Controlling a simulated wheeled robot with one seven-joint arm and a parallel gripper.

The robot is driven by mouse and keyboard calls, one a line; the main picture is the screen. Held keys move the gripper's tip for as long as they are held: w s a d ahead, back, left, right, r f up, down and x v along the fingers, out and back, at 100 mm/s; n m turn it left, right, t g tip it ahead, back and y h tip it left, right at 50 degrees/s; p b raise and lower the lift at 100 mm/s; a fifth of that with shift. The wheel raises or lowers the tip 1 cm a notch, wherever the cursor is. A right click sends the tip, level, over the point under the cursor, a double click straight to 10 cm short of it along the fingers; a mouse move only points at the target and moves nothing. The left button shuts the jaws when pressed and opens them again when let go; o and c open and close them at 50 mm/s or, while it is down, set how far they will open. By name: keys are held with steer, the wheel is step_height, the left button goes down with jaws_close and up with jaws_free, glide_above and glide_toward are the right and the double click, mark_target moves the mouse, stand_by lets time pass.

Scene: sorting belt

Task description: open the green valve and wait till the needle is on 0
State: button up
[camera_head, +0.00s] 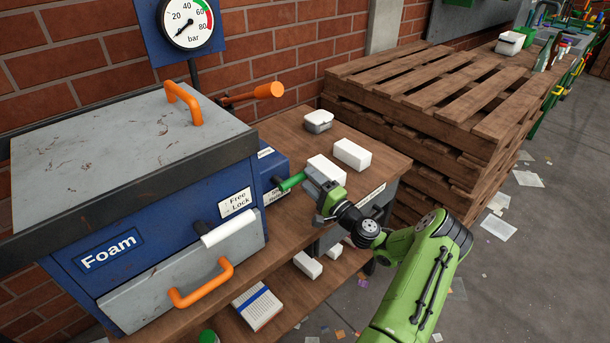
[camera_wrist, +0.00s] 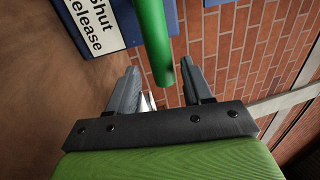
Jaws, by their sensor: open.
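The green valve handle (camera_head: 292,182) sticks out from a blue box (camera_head: 272,170) at the right side of the foam machine. My gripper (camera_head: 311,183) is at the handle's free end. In the wrist view the green handle (camera_wrist: 152,40) reaches down from the top between the two open fingers of my gripper (camera_wrist: 160,80). I cannot tell whether either finger touches it. The pressure gauge (camera_head: 188,22), marked in bar, hangs on a blue plate above the machine. Its needle points to the lower left, below the 20 mark; no 0 is legible.
The blue foam machine (camera_head: 160,215) has orange handles and a white-gripped lever (camera_head: 228,232) near a "Free Lock" label. An orange lever (camera_head: 262,91) is behind. White blocks (camera_head: 352,154) lie on the wooden bench (camera_head: 283,128). Stacked pallets (camera_head: 455,90) stand behind my arm.

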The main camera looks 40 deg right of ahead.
steer(key=s+f+p, duration=0.1)
steer(key=s+f, duration=0.1)
steer(key=s, duration=1)
steer(key=shift+s+d+f, duration=0.15)
steer(key=shift+s+f, duration=0.1)
steer(key=shift+s, duration=0.05)
